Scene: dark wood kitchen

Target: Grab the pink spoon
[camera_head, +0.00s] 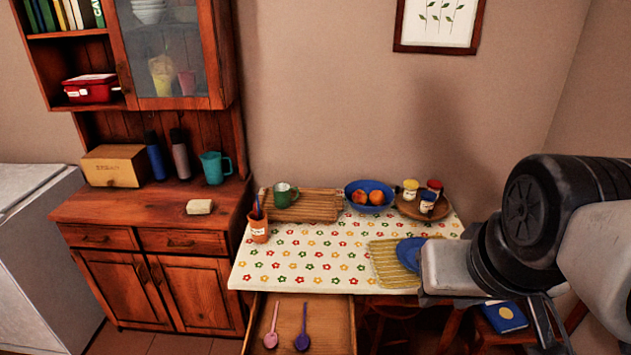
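A pink spoon (270,341) lies in the open drawer (342,325) under the table, bowl toward me and handle pointing to the back. A purple spoon (302,342) lies to its right, apart from it. My gripper (550,323) is at the lower right, well to the right of the drawer and away from both spoons. Dark finger-like parts show below my arm's wrist, but whether they are open or shut is unclear. I see nothing held in them.
The flowered table (290,262) stands above the drawer. It bears a terracotta pot (258,229), a green mug (282,195), a fruit bowl (360,195), jars on a round board, and a blue plate (408,252) on a yellow mat. A wooden cabinet (195,292) stands left.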

